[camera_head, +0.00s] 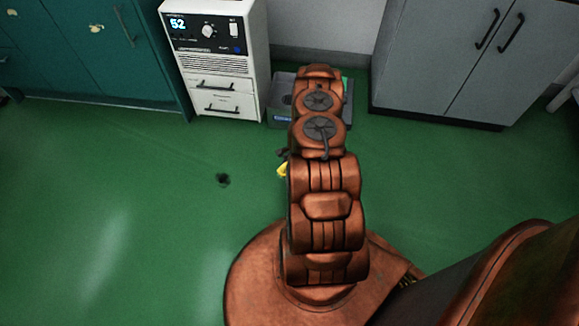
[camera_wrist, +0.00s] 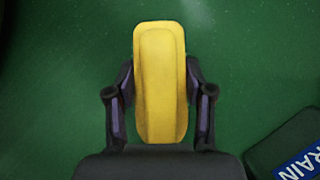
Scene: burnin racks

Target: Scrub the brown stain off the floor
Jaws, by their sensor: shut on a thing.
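A small dark stain (camera_head: 223,180) lies on the green floor, left of my arm in the head view; its brown colour is hard to make out. My gripper (camera_wrist: 160,85) is shut on a yellow scrubber (camera_wrist: 160,50), a long block with rounded ends, held between both fingers. In the head view only a bit of the yellow scrubber (camera_head: 282,170) shows beside my arm, right of the stain. My arm hides most of the gripper there. The stain does not show in the wrist view. I cannot tell how high the scrubber is above the floor.
A grey bin (camera_head: 282,112) with a blue label stands behind my arm. A dark labelled object (camera_wrist: 290,145) is at the wrist view's lower right. A white unit (camera_head: 220,65) reading 52, teal cabinets (camera_head: 75,50) and grey cabinets (camera_head: 450,60) line the back. Floor around the stain is clear.

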